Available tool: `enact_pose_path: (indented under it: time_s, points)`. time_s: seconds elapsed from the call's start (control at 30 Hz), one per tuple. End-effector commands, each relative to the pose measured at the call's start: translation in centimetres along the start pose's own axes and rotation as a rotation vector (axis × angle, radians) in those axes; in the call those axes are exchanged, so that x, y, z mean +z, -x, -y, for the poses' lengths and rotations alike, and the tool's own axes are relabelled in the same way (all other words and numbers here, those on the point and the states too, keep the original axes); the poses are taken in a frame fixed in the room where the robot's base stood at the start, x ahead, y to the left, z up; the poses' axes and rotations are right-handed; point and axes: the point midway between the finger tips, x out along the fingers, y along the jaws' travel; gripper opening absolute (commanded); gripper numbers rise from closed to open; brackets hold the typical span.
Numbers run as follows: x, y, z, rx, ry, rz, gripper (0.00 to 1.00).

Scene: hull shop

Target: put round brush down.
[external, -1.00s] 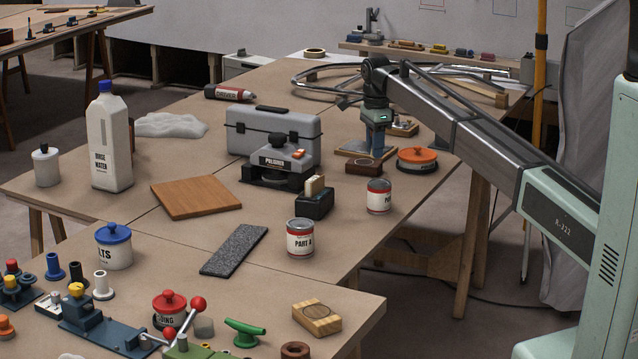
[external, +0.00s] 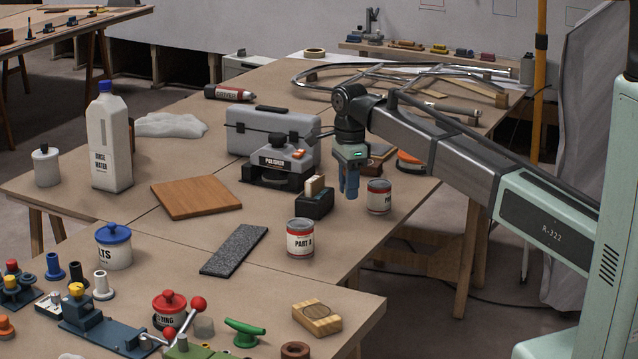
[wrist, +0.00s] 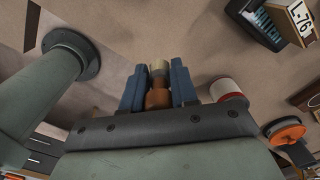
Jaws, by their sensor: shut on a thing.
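My gripper (external: 350,190) hangs over the right part of the workbench, between the small black block with a cream top and the white-and-red can. In the wrist view its two blue fingers (wrist: 158,88) are shut on the round brush (wrist: 158,98), which shows a brown body and a pale beige end. In the external view the fingers hide the brush. The brush's height above the bench is hard to tell.
A white-and-red can (external: 379,198) stands close right of my gripper, the black block (external: 314,200) close left. The polisher (external: 276,162) and grey case (external: 262,130) stand behind left. Another can (external: 300,238) is in front. A wooden board (external: 196,197) lies left.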

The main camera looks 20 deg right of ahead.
Motion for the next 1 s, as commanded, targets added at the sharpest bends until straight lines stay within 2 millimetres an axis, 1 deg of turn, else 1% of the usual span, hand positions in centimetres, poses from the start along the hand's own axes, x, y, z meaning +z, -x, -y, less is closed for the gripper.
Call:
enact_pose_path:
  time_s: [0.13,0.23,0.5,0.77,0.9,1.0]
  points:
    - [0.0,-0.2,0.1,0.003,-0.046,-0.001,0.00]
    - [0.0,-1.1,0.1,0.004,-0.053,-0.001,0.00]
    - [0.0,-5.2,0.1,0.004,-0.053,-0.001,0.00]
    - [0.0,-7.3,0.1,0.003,-0.052,-0.001,0.00]
    - [0.0,-9.1,0.1,0.004,-0.052,-0.001,0.00]
    - [0.0,-9.9,0.1,0.002,-0.052,-0.001,0.00]
